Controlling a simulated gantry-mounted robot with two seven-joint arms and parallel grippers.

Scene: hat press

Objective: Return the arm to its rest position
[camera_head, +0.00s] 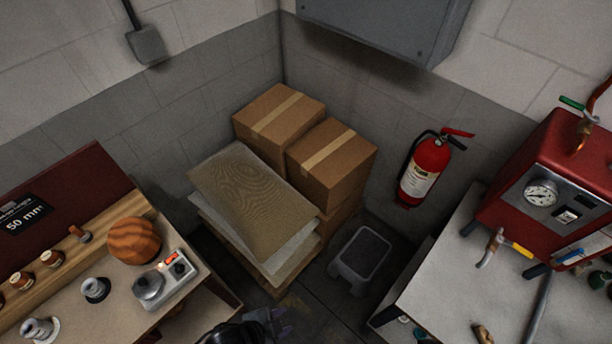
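My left gripper (283,324) shows at the bottom edge, left of the middle, with its dark wrist to its left. It is small and partly cut off by the picture's edge. Its fingers appear spread apart, with nothing seen between them. It is over the dark floor, in front of the pallet stack and right of the left workbench. My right gripper is not in view.
The left workbench (120,290) holds a wooden ball (135,241) and a small grey device (166,281). Cardboard boxes (332,163) and stacked sheets (252,200) stand behind. A grey stool (362,258) is right of them. A red boiler (548,185) stands on the right table (440,290).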

